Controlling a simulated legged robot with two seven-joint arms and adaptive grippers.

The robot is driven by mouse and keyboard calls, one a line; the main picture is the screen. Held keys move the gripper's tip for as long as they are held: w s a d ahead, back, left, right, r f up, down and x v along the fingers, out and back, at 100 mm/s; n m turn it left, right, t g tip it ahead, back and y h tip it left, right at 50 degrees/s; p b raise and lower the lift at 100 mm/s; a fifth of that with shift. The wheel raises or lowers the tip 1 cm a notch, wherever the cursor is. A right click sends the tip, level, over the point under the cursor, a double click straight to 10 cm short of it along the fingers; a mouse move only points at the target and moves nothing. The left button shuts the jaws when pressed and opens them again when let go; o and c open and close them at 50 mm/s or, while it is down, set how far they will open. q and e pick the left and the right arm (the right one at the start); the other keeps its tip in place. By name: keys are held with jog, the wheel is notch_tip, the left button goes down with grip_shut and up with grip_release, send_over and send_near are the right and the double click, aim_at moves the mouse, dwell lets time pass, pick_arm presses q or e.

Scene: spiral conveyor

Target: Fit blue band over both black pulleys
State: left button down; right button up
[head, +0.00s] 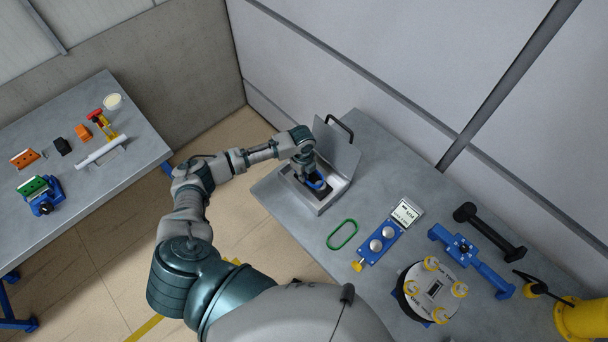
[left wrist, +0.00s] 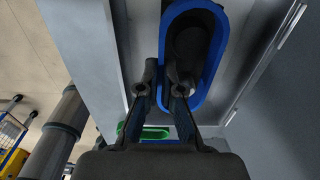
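My left gripper (head: 310,173) is over an open grey box (head: 318,207) with a raised lid, on the grey bench. The blue band (head: 319,184) is a long loop low in the box, at the fingertips. In the left wrist view the band (left wrist: 216,60) surrounds a dark shape (left wrist: 188,43), probably a pulley. The left gripper (left wrist: 162,90) has its fingers close together there, with the band's near left side between them. Whether the band sits around both pulleys I cannot tell; the gripper hides part of the box in the head view. My right gripper is not in view.
A green band (head: 342,234) lies on the bench in front of the box. The box lid (head: 337,150) stands close behind the gripper.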

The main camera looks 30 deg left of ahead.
pick_arm(q)
jog(key=shift+d+r, duration=0.1)
jog(key=shift+d, duration=0.35)
jog(key=shift+d+r, duration=0.1)
jog(key=shift+d, duration=0.7)
jog(key=shift+a, duration=0.45)
jog(key=shift+d+f, duration=0.25)
jog(key=shift+d, duration=0.25)
jog(key=shift+d+f, duration=0.1)
jog(key=shift+d, duration=0.15)
jog(key=shift+a+f, duration=0.25)
jog(key=shift+a, duration=0.4)
jog(key=shift+a+f, duration=0.1)
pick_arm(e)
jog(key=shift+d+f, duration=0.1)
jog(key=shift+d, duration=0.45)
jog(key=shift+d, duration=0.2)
pick_arm(q)
jog(key=shift+d+f, duration=0.25)
jog(key=shift+f, duration=0.05)
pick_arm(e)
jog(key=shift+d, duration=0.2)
